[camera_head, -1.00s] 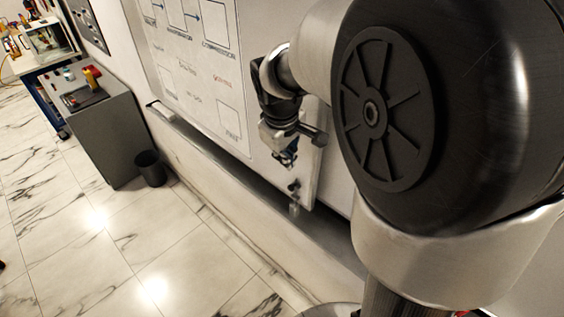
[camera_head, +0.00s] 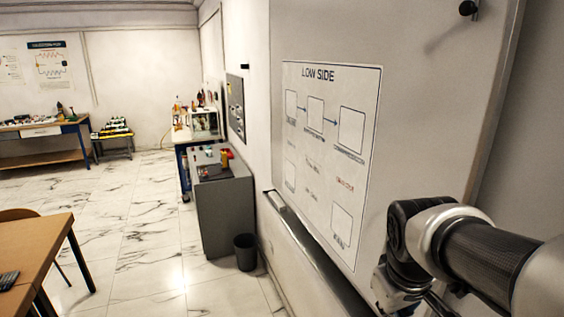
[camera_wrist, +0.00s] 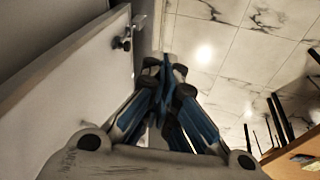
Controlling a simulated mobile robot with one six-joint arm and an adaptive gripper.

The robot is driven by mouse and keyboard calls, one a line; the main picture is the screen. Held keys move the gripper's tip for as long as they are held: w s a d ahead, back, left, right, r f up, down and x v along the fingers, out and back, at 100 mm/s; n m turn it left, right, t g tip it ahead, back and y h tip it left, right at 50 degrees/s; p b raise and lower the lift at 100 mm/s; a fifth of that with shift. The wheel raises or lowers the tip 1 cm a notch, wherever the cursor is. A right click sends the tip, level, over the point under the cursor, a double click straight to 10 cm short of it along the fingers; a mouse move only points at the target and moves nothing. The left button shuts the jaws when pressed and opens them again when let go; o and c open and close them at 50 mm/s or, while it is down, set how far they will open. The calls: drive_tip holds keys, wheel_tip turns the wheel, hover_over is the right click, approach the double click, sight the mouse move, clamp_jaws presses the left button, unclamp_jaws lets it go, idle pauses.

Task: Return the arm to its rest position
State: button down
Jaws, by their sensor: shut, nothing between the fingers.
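My gripper (camera_wrist: 166,88) shows in the wrist view with its blue-and-grey fingers drawn together and nothing between them. It hangs in free air above the marble floor, beside the edge of a white board (camera_wrist: 70,95). In the head view, my forearm and wrist come in from the lower right, in front of the whiteboard (camera_head: 420,110). The fingers themselves are cut off at the bottom of that view.
A "LOW SIDE" diagram (camera_head: 330,150) is on the whiteboard. A grey cabinet (camera_head: 225,215) and a black bin (camera_head: 245,252) stand along the wall. A wooden table (camera_head: 35,250) is at the lower left. The floor (camera_head: 150,240) between is clear.

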drive_tip(key=s+a+f+m+b, duration=0.1)
drive_tip(key=s+a+f+b, duration=0.2)
drive_tip(key=s+f+b, duration=0.3)
drive_tip(key=s+a+f+m+t+y+b, duration=0.1)
drive_tip(key=s+a+f+b, duration=0.2)
drive_tip(key=s+f+b, duration=0.3)
wheel_tip(320, 180, down, 2)
drive_tip(key=s, duration=0.2)
drive_tip(key=shift+s+a+f+m+y, duration=0.2)
drive_tip(key=shift+s+a+m+y, duration=0.1)
drive_tip(key=shift+s, duration=0.05)
